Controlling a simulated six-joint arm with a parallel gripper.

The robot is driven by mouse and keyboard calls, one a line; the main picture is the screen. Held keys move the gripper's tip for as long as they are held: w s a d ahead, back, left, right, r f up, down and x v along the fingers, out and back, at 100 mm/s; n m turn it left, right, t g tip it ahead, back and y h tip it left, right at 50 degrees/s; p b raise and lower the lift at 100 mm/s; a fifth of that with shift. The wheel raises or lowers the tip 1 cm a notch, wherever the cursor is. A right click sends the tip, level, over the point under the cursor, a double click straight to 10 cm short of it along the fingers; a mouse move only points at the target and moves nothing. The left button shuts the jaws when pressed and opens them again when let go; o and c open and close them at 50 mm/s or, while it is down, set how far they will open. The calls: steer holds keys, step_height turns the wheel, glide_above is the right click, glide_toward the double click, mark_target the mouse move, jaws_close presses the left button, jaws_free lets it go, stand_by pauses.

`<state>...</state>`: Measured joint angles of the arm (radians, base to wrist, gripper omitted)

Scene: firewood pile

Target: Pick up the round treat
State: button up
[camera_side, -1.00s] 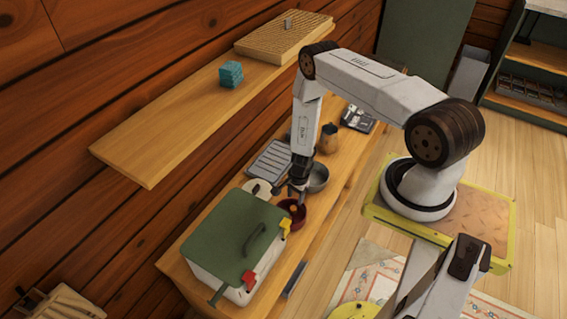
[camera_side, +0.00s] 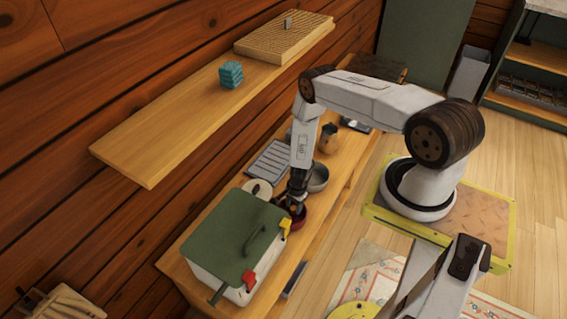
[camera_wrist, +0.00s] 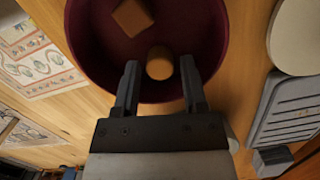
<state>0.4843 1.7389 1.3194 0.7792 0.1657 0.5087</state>
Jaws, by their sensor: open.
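The round treat (camera_wrist: 160,63) is a small tan-brown piece inside a dark red bowl (camera_wrist: 90,55). In the wrist view it lies between the two fingertips of my gripper (camera_wrist: 159,75), which are open on either side of it. I cannot tell whether either finger touches it. A square brown piece (camera_wrist: 132,17) lies in the same bowl, farther from the gripper. In the side view my gripper (camera_side: 293,207) is down at the red bowl (camera_side: 302,217), and the treat is hidden there.
A white cooler with a green lid (camera_side: 232,235) stands close to the bowl. A metal bowl (camera_side: 318,177), a grey ridged tray (camera_side: 270,159) and a pale round lid (camera_side: 259,189) are nearby on the wooden counter. A shelf (camera_side: 150,150) runs along the wall above.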

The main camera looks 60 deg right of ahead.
mark_target(294, 207)
steer(key=shift+f, duration=0.25)
stand_by(0.3)
jaws_close()
steer(key=shift+r, duration=0.15)
step_height(294, 207, up, 10)
stand_by(0.9)
stand_by(0.5)
